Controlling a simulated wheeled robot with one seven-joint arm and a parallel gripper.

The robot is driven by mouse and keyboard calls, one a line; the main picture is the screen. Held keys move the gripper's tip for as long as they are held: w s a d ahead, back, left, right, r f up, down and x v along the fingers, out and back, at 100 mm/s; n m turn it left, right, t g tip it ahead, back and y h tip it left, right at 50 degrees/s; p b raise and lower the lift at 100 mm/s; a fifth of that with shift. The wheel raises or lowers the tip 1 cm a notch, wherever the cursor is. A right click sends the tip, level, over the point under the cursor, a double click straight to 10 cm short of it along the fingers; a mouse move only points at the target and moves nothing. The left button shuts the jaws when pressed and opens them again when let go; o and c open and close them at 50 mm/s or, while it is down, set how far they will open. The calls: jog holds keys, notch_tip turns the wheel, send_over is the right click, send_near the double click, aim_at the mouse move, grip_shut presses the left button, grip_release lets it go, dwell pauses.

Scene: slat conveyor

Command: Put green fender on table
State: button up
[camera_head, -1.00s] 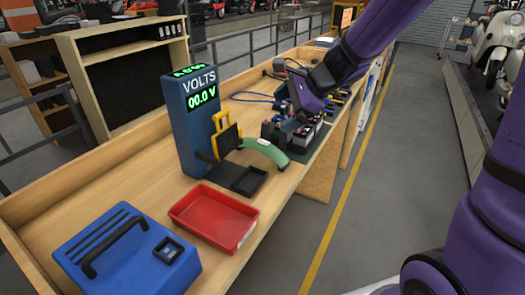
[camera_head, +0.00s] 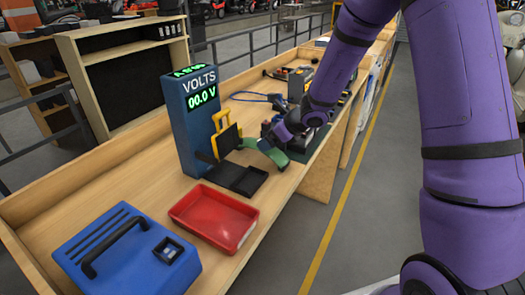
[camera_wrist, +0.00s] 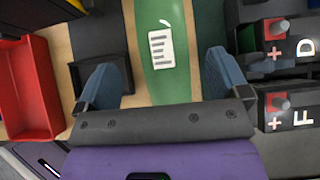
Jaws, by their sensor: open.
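The green fender (camera_head: 273,154) lies among the things on the wooden workbench (camera_head: 130,188), beside the black tray. My arm covers part of it in the head view. In the wrist view, the green fender (camera_wrist: 180,82) runs up the middle with a white printed label on it. My gripper (camera_wrist: 163,66) is open, with one blue finger on each side of the fender and gaps to it. In the head view my gripper (camera_head: 272,141) is at the fender, its fingers hard to make out.
A red tray (camera_head: 213,215) and a blue case (camera_head: 125,255) stand at the near end. The black tray (camera_head: 240,179) lies left of the fender, before the volts display (camera_head: 193,115). Batteries (camera_wrist: 285,105) marked D and F stand close to the right finger.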

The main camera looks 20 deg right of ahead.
jog(key=shift+d+x, duration=0.2)
jog(key=shift+x, duration=2.9)
jog(key=shift+f, duration=0.15)
jog(key=c, duration=1.3)
